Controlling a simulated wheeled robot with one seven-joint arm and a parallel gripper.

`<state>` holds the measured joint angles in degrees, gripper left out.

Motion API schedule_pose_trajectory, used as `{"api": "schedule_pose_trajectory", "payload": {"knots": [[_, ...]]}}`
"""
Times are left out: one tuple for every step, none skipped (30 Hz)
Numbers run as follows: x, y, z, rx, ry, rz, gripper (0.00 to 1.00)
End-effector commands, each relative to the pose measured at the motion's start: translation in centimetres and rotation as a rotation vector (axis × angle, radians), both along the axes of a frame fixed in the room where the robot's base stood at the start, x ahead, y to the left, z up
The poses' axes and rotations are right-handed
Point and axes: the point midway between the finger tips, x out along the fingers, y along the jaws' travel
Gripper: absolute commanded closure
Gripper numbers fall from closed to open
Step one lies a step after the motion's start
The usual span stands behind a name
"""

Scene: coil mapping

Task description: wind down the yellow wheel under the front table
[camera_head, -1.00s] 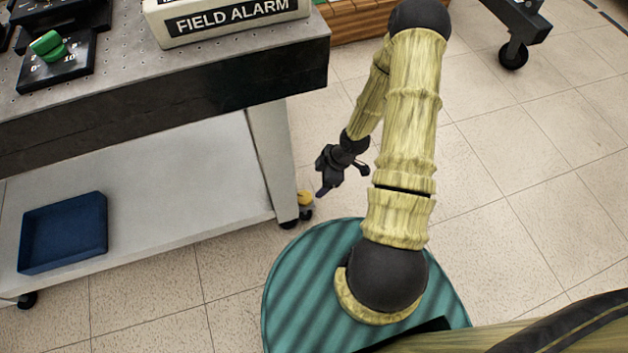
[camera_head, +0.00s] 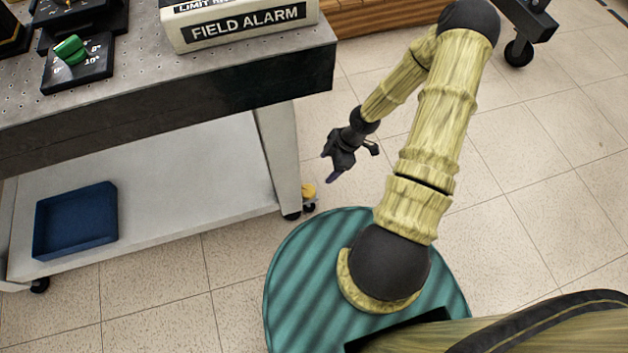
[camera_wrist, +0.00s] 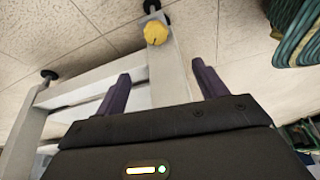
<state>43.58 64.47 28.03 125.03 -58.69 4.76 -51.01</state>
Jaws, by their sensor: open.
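The yellow wheel (camera_head: 309,190) sits low by the foot of the front table's (camera_head: 283,150) near right leg, close to the floor. In the wrist view the yellow wheel (camera_wrist: 155,33) shows as a small knob at the end of the pale leg, beyond my fingers. My gripper (camera_head: 330,167) is open and empty, pointing down beside the table leg, above and to the right of the wheel. In the wrist view the two dark purple fingers of my gripper (camera_wrist: 160,85) are wide apart, with the leg between them in the picture. The wheel is apart from the fingers.
A blue tray (camera_head: 75,222) lies on the table's lower shelf (camera_head: 190,185). The tabletop carries a FIELD ALARM box (camera_head: 240,20) and a green knob (camera_head: 70,50). A dark caster (camera_head: 518,52) stands at the top right.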

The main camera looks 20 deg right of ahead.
Motion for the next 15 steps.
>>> {"api": "schedule_pose_trajectory", "payload": {"knots": [[0.47, -0.14, 0.2, 0.004, -0.005, 0.032, 0.29], [0.66, -0.21, 0.28, 0.003, -0.007, 0.052, 0.29], [0.92, -0.31, 0.35, 0.001, -0.01, 0.075, 0.29], [1.07, -0.37, 0.42, -0.001, -0.013, 0.09, 0.29], [1.15, -0.43, 0.44, -0.003, -0.013, 0.101, 0.29], [1.24, -0.46, 0.47, -0.004, -0.014, 0.109, 0.29], [1.27, -0.48, 0.47, -0.005, -0.014, 0.112, 0.29], [1.27, -0.49, 0.46, -0.005, -0.014, 0.114, 0.29], [1.25, -0.48, 0.44, -0.006, -0.014, 0.114, 0.29], [1.25, -0.48, 0.44, -0.006, -0.014, 0.114, 0.29], [1.24, -0.48, 0.44, -0.006, -0.014, 0.114, 0.29], [1.24, -0.48, 0.44, -0.006, -0.013, 0.114, 0.29], [1.24, -0.48, 0.44, -0.006, -0.013, 0.114, 0.29], [1.24, -0.47, 0.42, -0.006, -0.013, 0.114, 0.29], [1.23, -0.45, 0.36, -0.006, -0.013, 0.114, 0.29]]}}
